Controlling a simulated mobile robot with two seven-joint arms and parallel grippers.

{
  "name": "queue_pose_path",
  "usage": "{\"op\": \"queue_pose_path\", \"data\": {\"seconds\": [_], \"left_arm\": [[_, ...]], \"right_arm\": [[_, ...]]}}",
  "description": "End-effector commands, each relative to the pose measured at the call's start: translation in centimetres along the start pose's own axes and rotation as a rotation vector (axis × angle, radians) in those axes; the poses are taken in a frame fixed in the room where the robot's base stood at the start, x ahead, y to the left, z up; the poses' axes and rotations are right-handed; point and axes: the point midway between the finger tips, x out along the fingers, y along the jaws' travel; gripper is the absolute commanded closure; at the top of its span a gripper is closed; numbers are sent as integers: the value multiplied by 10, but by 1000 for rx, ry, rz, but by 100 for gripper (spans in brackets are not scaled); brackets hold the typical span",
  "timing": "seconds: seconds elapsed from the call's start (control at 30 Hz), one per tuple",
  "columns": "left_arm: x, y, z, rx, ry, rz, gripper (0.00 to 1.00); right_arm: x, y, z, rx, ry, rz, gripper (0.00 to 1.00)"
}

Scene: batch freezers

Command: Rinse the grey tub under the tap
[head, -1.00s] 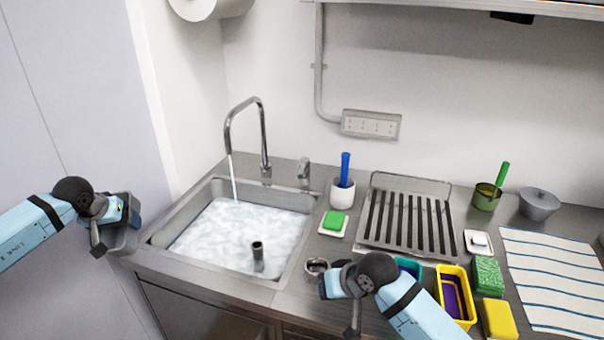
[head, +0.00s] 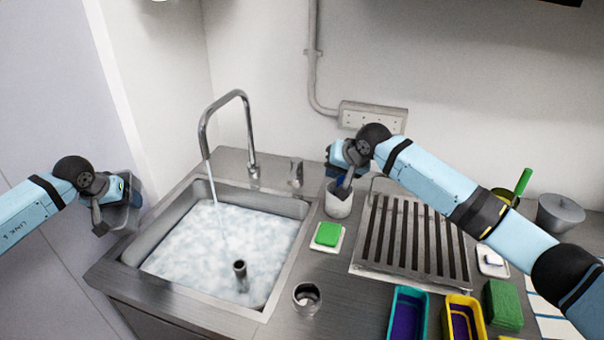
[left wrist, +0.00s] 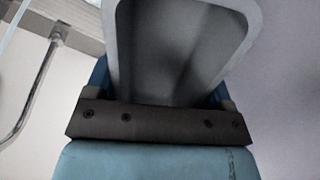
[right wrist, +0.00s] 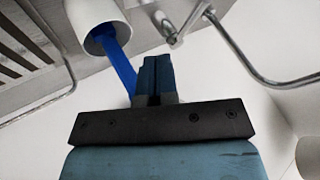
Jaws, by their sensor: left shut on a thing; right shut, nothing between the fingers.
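The grey tub (head: 124,218) hangs at the left of the sink, with my left gripper (head: 120,190) shut on it. The left wrist view shows the tub's open inside (left wrist: 182,55) above the jaws. The curved tap (head: 248,130) is running; its stream (head: 211,185) falls into the foamy water (head: 200,250) in the sink (head: 285,203). The tub is outside the sink, clear of the stream. My right gripper (head: 342,172) is shut and empty at the white cup (head: 338,203). The right wrist view shows its fingers (right wrist: 153,72) next to the blue handle (right wrist: 122,68) in that cup.
A dark standpipe (head: 240,275) rises from the water. A green sponge (head: 327,234), a metal ring (head: 307,297) and a drying rack (head: 415,240) lie right of the sink. Teal (head: 408,310) and yellow (head: 462,315) tubs stand at the front right. My right arm crosses above the rack.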

Motion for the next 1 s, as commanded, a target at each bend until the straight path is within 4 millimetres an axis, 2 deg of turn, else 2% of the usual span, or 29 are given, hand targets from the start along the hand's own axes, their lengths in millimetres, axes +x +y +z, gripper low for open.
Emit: {"op": "queue_pose_path", "data": {"seconds": [0.17, 0.53, 0.6, 0.7, 1.0], "left_arm": [[-2, 0, -1, 0, 0, 0, 48], [-3, 0, -1, 0, 0, 0, 48], [-6, 1, -3, 0, 0, 0, 48], [-7, 1, -4, 0, 0, 0, 48], [-8, 2, -4, 0, 0, 0, 48]], "right_arm": [[24, -1, 0, 1, -2, 1, 100], [100, -2, 0, 0, 0, 1, 100], [101, -17, -2, -3, 0, -1, 100], [105, -28, -3, -4, 1, 0, 100], [110, -38, -3, 0, 0, 0, 100]]}}
